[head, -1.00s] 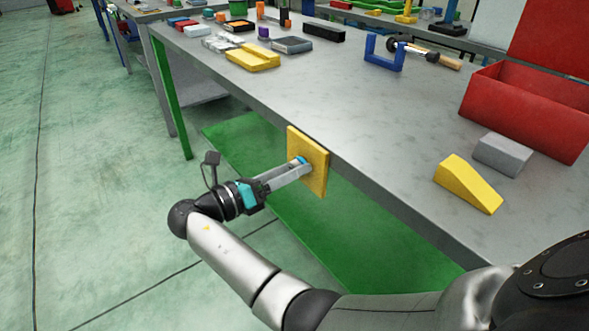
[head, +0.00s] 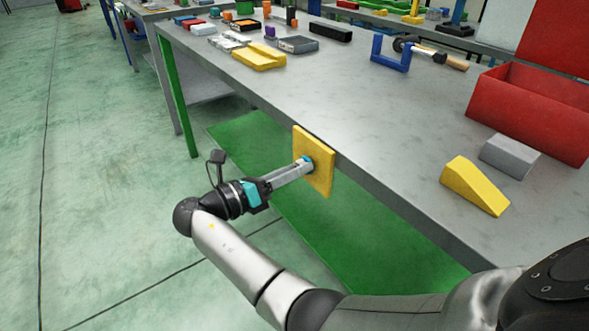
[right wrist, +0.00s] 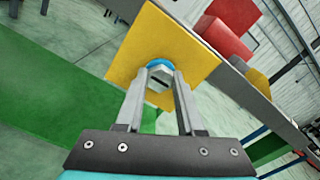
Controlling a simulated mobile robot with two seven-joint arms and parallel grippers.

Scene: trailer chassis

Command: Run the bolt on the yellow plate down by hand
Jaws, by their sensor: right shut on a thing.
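The yellow plate (head: 319,176) stands upright at the side edge of the grey workbench. It fills the upper middle of the right wrist view (right wrist: 190,40). The bolt has a grey head (right wrist: 160,76) with a blue ring (right wrist: 161,62) behind it, against the plate's face. In the head view the blue ring (head: 307,160) shows at my fingertips. My right gripper (head: 303,165) comes in from the left and is shut on the bolt head, one finger on each side. How far the bolt is in the plate cannot be told. My left gripper is not in view.
The grey workbench (head: 400,165) has a green lower shelf (head: 390,255). On top are a yellow wedge (head: 474,187), a grey block (head: 509,156), a red box (head: 530,115), a blue bracket (head: 390,55) and several small parts at the far end. The floor to the left is clear.

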